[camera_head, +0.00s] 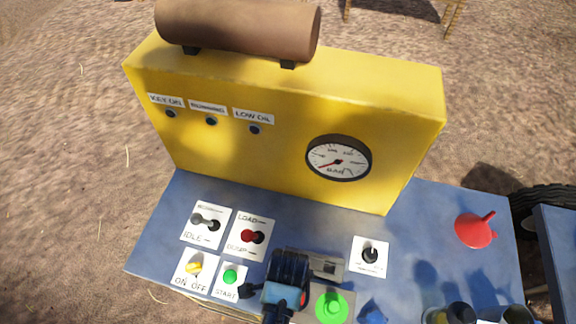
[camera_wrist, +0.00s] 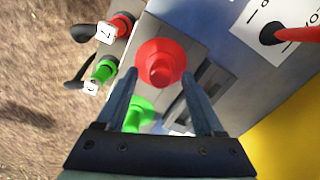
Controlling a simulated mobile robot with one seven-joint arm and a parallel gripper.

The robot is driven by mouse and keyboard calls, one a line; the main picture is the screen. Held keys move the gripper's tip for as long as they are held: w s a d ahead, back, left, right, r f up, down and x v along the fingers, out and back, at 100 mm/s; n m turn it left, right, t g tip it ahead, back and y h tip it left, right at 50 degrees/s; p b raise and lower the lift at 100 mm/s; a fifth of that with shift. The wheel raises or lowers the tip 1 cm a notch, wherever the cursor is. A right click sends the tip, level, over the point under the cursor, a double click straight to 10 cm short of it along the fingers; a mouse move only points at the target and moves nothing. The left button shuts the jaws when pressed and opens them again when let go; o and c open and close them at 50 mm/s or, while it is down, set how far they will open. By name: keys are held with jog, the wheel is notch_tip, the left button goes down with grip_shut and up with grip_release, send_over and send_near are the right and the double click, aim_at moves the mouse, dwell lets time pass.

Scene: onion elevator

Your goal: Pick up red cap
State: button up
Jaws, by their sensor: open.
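A red cap (camera_wrist: 160,60), cone-shaped with a rounded knob, sits on a grey surface in the wrist view. My gripper (camera_wrist: 161,76) is open, with one finger to each side of the cap's lower part in the picture; I cannot tell whether they touch it. A green cap (camera_wrist: 137,114) is partly hidden between the fingers, nearer the palm. In the head view my gripper (camera_head: 290,275) is over the front of the blue table, its fingertips not clear. The green cap (camera_head: 331,306) shows beside it. A small red patch (camera_head: 302,298) shows next to my wrist.
Red (camera_wrist: 120,26) and green (camera_wrist: 103,71) fittings with black handles lie left in the wrist view. A yellow gauge panel (camera_head: 225,145) stands behind several labelled switches. A red funnel-like piece (camera_head: 475,230) is at the right of the blue table (camera_head: 440,215).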

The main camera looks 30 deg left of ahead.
jog(key=shift+f, duration=0.9)
grip_shut()
